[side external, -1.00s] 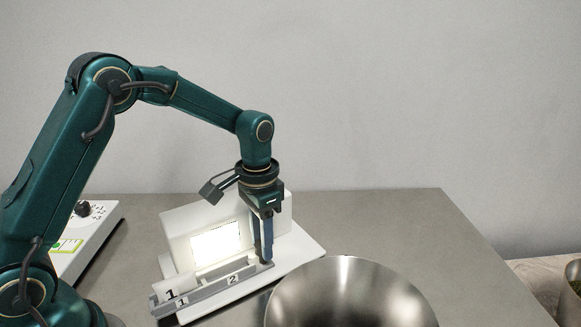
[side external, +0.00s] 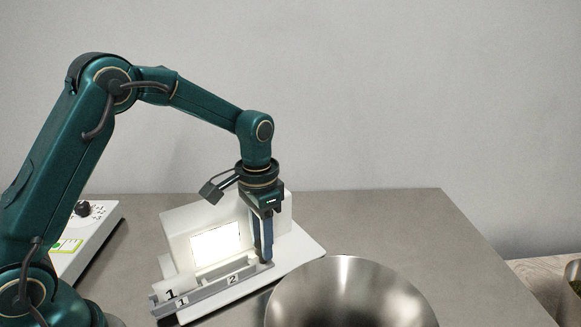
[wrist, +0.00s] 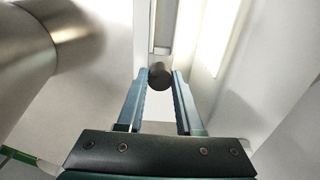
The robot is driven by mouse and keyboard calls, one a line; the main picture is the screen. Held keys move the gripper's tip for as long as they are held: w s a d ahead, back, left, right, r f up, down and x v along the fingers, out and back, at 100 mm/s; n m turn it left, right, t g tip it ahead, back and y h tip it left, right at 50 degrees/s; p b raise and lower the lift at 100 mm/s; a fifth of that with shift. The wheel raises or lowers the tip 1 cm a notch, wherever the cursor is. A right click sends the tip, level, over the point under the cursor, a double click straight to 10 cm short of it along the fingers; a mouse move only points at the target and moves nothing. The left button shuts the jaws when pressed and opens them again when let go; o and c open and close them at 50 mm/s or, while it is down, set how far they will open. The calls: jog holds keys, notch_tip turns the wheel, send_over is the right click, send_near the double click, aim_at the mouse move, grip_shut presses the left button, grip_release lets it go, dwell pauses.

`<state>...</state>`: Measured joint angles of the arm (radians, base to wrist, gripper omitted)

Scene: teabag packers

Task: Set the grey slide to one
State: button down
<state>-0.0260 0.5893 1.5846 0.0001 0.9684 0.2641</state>
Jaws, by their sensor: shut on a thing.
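The grey slide's rail (side external: 210,289) runs along the front of a white machine (side external: 180,226), with a label "1" (side external: 182,301) near its left end and a label "2" (side external: 233,279) further right. My gripper (side external: 267,261) points down at the right end of the rail, to the right of the "2". In the wrist view a dark round knob (wrist: 160,77) sits between the fingertips, in line with the grey rail (wrist: 161,28); my gripper is shut on it. In the side view the fingers hide the knob.
A lit panel (side external: 216,243) is on the machine's face just behind the rail. A large steel bowl (side external: 350,295) stands close in front and to the right. A white control box (side external: 88,235) with a black knob is at the left. The right of the table is clear.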

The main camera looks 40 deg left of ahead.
dwell(0.5)
jog(key=shift+w+d, duration=0.2)
jog(key=shift+w, duration=0.6)
jog(key=shift+w+d, duration=0.15)
jog(key=shift+w, duration=0.6)
jog(key=shift+w+d, duration=0.2)
jog(key=shift+w, duration=0.6)
jog(key=shift+r, duration=0.1)
jog(key=c, duration=0.5)
grip_release()
jog(key=shift+c, duration=0.2)
jog(key=shift+r, duration=2.55)
